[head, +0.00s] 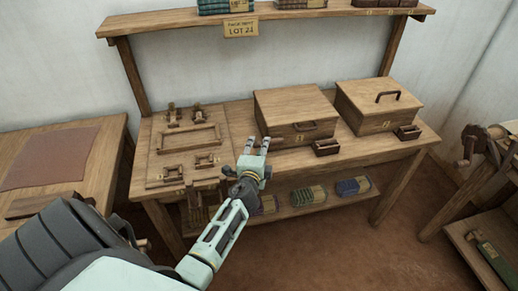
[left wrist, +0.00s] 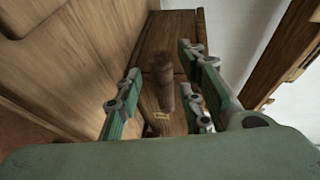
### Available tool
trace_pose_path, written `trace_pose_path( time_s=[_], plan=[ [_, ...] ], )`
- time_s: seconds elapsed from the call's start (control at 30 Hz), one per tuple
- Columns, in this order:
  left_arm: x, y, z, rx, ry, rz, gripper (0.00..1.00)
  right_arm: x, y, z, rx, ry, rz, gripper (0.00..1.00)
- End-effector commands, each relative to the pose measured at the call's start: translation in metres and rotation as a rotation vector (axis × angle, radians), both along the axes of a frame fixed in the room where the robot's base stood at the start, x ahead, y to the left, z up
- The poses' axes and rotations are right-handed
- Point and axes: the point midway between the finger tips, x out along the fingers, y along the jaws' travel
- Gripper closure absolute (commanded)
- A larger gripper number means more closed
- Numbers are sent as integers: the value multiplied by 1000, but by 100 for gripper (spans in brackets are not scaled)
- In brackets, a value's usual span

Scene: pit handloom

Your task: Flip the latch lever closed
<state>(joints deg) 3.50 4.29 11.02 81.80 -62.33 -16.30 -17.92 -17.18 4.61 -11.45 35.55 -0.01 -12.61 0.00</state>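My left gripper (head: 257,143) is open, its two fingers apart. In the head view it is in front of the left wooden box (head: 290,105), near the bench's front edge. In the left wrist view the gripper (left wrist: 158,95) has a dark brown elongated piece (left wrist: 163,80) showing between its fingers, with a brass tag (left wrist: 161,115) near it. I cannot tell whether this piece is the latch lever. No contact shows. Small wooden fittings (head: 205,160) sit on the board at the bench's left; which one is a latch is too small to tell. My right gripper is not in view.
A second box (head: 380,103) with a dark handle stands to the right. Small open trays (head: 326,148) sit before the boxes. A shelf (head: 270,15) runs above the bench, with a LOT 24 sign (head: 241,28). A side table (head: 60,165) stands at left.

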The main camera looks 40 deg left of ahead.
Motion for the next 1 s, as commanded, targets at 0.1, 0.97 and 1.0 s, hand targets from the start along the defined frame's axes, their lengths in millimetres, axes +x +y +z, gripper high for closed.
trace_pose_path(
  time_s=[0.1,0.97,1.0],
  plan=[
    [4,2,-1,-1,0,0,65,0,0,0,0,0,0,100],
    [3,1,-3,-2,4,0,100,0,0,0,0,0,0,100],
    [3,1,-3,-2,4,0,100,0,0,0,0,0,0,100]
  ],
)
